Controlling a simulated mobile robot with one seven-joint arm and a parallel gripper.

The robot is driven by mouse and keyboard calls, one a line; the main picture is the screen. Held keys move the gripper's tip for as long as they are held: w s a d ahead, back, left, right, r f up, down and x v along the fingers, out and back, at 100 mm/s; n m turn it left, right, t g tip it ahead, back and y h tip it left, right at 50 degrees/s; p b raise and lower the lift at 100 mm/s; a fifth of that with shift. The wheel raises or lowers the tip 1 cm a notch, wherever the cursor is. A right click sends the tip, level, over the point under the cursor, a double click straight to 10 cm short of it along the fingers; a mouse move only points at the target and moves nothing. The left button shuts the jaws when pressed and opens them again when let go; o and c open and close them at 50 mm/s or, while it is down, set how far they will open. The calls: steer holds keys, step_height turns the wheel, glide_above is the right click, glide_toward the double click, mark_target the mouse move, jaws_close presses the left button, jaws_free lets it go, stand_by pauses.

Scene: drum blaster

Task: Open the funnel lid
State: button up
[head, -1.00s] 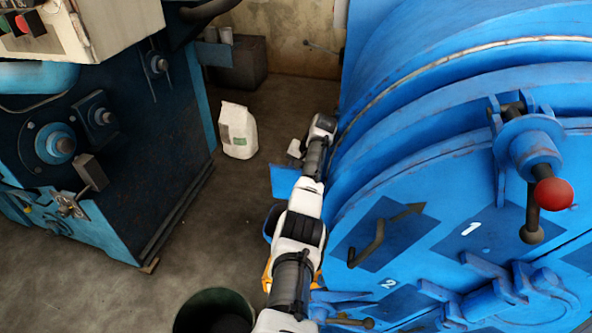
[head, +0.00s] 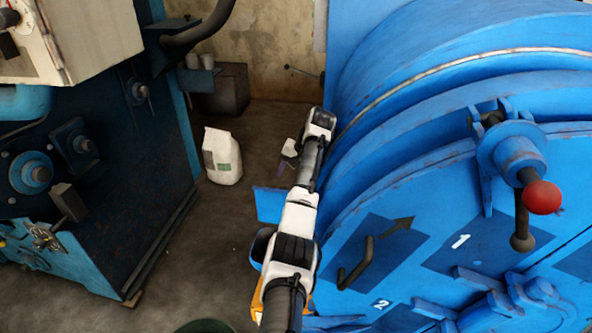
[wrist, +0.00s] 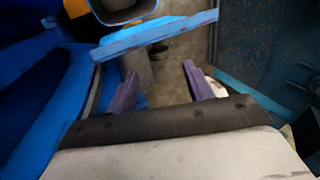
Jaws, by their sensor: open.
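My gripper (wrist: 160,86) is open in the wrist view, with two purple fingers apart and nothing between them. A flat blue plate (wrist: 152,38) lies across the view beyond the fingertips; I cannot tell whether it is the funnel lid. A blue-rimmed grey opening (wrist: 122,8) with orange beside it shows at the top edge, perhaps the funnel. In the head view, a blue plate (head: 268,204) juts out left of the drum, behind my arm. My arm hides much of that area, and the fingers are not clear there.
The large blue drum machine (head: 400,165) fills the right side, with a red-knobbed lever (head: 541,197) at its front. A dark blue machine (head: 85,170) stands at left. A white bag (head: 222,160) sits on the open floor between them.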

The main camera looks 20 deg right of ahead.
steer(key=shift+b+v, duration=0.4)
steer(key=shift+v, duration=1.8)
steer(key=shift+a, duration=0.1)
